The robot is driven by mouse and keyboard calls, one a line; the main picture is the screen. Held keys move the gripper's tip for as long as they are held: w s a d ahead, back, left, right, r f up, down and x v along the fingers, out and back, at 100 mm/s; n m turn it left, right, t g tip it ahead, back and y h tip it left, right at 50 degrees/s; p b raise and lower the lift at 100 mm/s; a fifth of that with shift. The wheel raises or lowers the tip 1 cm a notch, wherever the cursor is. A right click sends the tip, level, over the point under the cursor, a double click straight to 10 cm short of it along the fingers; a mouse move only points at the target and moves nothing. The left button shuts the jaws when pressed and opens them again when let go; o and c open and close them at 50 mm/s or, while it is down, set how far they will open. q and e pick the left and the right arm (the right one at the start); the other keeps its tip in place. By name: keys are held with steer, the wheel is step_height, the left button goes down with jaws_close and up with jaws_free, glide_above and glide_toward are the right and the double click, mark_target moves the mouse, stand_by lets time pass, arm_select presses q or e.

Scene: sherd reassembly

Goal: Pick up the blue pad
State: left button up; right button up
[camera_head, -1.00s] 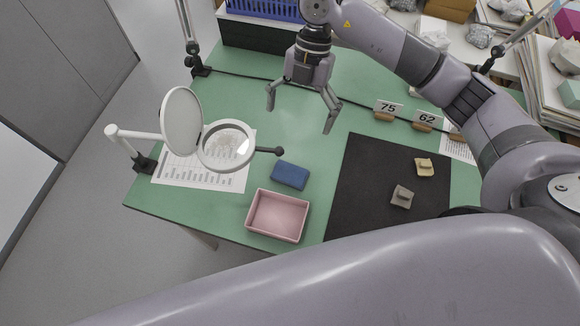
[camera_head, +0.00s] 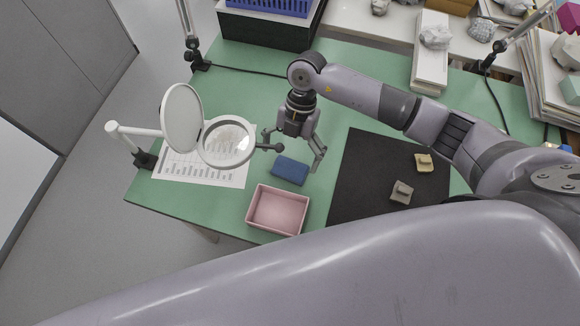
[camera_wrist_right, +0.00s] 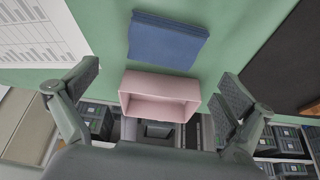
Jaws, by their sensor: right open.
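The blue pad (camera_head: 290,170) lies flat on the green table, just behind the pink tray. It also shows in the right wrist view (camera_wrist_right: 166,40), beyond the pink tray and centred between the fingers. My right gripper (camera_head: 293,150) is open and empty, with its fingers pointing down. In the head view it appears just behind and above the pad, apart from it. In the right wrist view its fingers (camera_wrist_right: 157,86) are spread wide on either side. My left gripper is not in view.
The pink tray (camera_head: 277,211) stands empty near the front edge. A magnifier lens (camera_head: 227,142) on a stand is close to the gripper's left. A black mat (camera_head: 375,185) with two small sherds lies to the right. A printed sheet (camera_head: 232,177) lies left.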

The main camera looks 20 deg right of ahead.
mark_target(288, 174)
steer(key=p+x, duration=0.1)
steer(key=x, duration=0.2)
steer(key=shift+s+f, duration=0.3)
steer(key=shift+s+a+f, duration=0.1)
steer(key=shift+a+f, duration=0.05)
steer(key=shift+f, duration=0.35)
steer(key=shift+c, duration=0.5)
steer(key=c, duration=1)
steer(key=shift+r, duration=0.1)
steer(key=shift+c, duration=0.2)
